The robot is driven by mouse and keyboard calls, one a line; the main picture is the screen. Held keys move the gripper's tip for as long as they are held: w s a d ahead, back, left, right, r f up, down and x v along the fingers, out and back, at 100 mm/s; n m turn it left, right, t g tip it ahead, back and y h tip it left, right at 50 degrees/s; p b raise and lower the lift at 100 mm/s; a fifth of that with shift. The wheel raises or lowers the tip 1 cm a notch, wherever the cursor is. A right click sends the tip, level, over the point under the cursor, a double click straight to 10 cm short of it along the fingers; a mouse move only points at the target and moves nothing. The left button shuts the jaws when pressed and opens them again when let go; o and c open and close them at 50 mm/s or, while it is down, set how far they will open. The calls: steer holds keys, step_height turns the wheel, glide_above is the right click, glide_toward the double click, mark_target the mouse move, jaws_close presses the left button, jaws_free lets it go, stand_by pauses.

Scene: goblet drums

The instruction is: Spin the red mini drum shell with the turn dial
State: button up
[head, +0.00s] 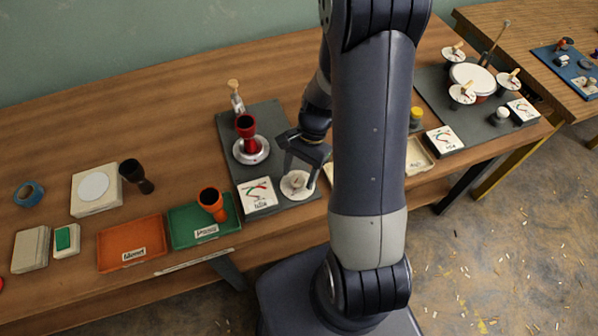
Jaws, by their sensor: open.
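The red mini drum shell (246,127) stands upright on a round pale turntable (251,150) on the dark mat (232,137). The turn dial (296,185) is a round pale disc with a raised middle, near the front right of the same mat. My gripper (299,178) is open, pointing down, with its fingers at either side of the dial's middle. Whether the fingers touch the dial I cannot tell. A white card (258,195) with red and green marks lies left of the dial. My arm hides the table just right of the mat.
A brush-like tool (235,97) stands behind the shell. Left are a green tray (190,226) with an orange shell (212,203), an orange tray (130,236) and a dark shell (136,176). A second dark mat (433,91) with drum gear is right.

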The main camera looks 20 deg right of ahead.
steer(key=shift+s+a+f, duration=0.1)
steer(key=shift+f, duration=0.2)
steer(key=shift+c, duration=0.5)
steer(key=c, duration=0.9)
